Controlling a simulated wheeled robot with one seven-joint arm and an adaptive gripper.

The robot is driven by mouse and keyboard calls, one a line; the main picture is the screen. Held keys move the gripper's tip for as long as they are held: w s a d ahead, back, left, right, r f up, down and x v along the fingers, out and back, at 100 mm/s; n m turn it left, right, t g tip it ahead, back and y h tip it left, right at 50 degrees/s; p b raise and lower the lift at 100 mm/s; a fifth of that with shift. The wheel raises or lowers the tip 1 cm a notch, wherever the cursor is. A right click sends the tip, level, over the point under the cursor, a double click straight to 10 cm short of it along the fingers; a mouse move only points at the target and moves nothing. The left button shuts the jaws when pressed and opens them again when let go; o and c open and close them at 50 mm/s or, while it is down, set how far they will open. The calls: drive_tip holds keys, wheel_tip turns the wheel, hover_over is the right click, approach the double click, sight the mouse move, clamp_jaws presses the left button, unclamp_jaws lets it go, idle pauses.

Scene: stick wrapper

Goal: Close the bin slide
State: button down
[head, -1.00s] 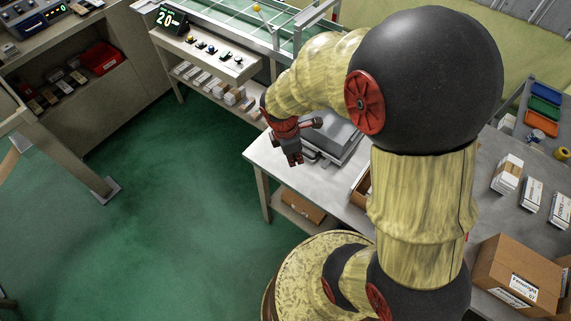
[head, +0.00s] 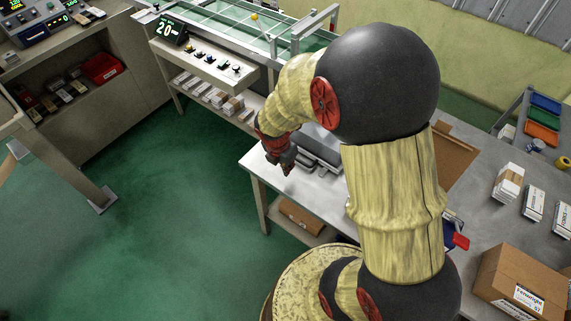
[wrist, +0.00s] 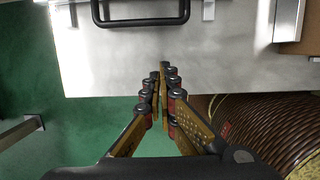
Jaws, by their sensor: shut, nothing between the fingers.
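A grey metal unit (head: 318,150) sits on the steel table beyond my gripper, partly hidden by my arm. I cannot tell for sure that it is the bin slide, or how far it is open. In the wrist view a black bar handle (wrist: 140,20) shows at the top edge, ahead of the fingers. My gripper (head: 287,169) is over the table's near left part, with its fingers together and empty. In the wrist view the fingertips (wrist: 164,76) overlap the table's front edge and are apart from the handle.
The steel table (head: 275,186) has bare surface around my gripper. A cardboard box (head: 301,215) lies on its lower shelf. A control panel (head: 207,62) stands at the back left. White packs (head: 508,183) and a large carton (head: 515,282) are at the right. Green floor is open at left.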

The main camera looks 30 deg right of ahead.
drive_tip(key=b+x, duration=0.1)
drive_tip(key=x, duration=0.3)
drive_tip(key=shift+w+d+f+b, duration=0.1)
drive_tip(key=shift+w+d+b, duration=0.15)
drive_tip(key=shift+d, duration=0.3)
drive_tip(key=shift+w+d+f+b, duration=0.1)
drive_tip(key=shift+w+d+b, duration=0.15)
drive_tip(key=shift+d, duration=0.3)
drive_tip(key=shift+w+d, duration=0.15)
drive_tip(key=shift+d, duration=0.6)
drive_tip(key=shift+w+d+r+p, duration=0.15)
drive_tip(key=shift+w+d+p, duration=0.1)
drive_tip(key=shift+d+p, duration=0.25)
drive_tip(key=w+d+p, duration=0.2)
drive_tip(key=d+p, duration=0.3)
drive_tip(key=d, duration=0.2)
drive_tip(key=w+d+p, duration=0.3)
drive_tip(key=d+p, duration=0.2)
drive_tip(key=d, duration=0.3)
drive_tip(key=w+d+p, duration=0.3)
drive_tip(key=d+p, duration=0.3)
drive_tip(key=d, duration=0.1)
drive_tip(key=shift+w+d, duration=0.15)
drive_tip(key=shift+d, duration=0.25)
drive_tip(key=v, duration=1.1)
drive_tip(key=shift+a+r, duration=0.2)
drive_tip(key=shift+r, duration=0.1)
